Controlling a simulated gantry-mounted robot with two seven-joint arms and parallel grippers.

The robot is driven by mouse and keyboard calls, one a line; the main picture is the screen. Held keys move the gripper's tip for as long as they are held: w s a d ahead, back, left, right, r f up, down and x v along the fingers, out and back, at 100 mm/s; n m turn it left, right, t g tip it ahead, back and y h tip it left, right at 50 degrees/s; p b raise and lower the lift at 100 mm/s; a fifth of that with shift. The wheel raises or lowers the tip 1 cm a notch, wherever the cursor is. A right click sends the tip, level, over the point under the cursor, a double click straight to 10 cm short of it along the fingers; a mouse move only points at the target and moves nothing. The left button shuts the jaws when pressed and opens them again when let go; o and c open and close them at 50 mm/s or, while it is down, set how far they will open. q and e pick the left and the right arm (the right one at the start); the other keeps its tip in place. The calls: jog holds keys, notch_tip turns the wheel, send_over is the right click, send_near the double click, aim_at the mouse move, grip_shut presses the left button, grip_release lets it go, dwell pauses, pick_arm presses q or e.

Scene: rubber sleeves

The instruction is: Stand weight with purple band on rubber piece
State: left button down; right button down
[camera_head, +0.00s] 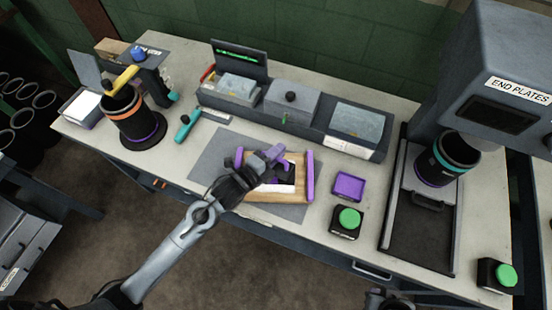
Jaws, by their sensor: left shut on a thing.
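My left gripper (262,165) reaches over the wooden tray with purple ends (308,178) on the grey mat. It is shut on a small grey and purple piece (274,153), which seems to be the weight with the purple band; the fingers hide much of it. Below the gripper, inside the tray, a dark piece (284,177) lies against a white area, and it may be the rubber piece. I cannot tell whether the held piece touches it. At the bottom edge a small part of my right arm shows, too cut off to read its jaws.
A purple dish (348,186) and a green button box (346,221) stand right of the tray. Behind is a grey organizer (290,103) with bins. A banded black cylinder (134,115) stands left, and another (455,155) sits at the END PLATES machine (500,90).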

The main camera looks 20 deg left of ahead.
aim_at(276, 160)
pick_arm(q)
jog(key=shift+w+a, duration=0.1)
jog(key=shift+a, duration=0.05)
jog(key=shift+f, duration=2)
jog(key=shift+b, duration=0.3)
jog(key=shift+f, duration=0.15)
jog(key=c, duration=1)
grip_release()
jog(key=shift+f, duration=0.1)
jog(key=shift+c, duration=0.2)
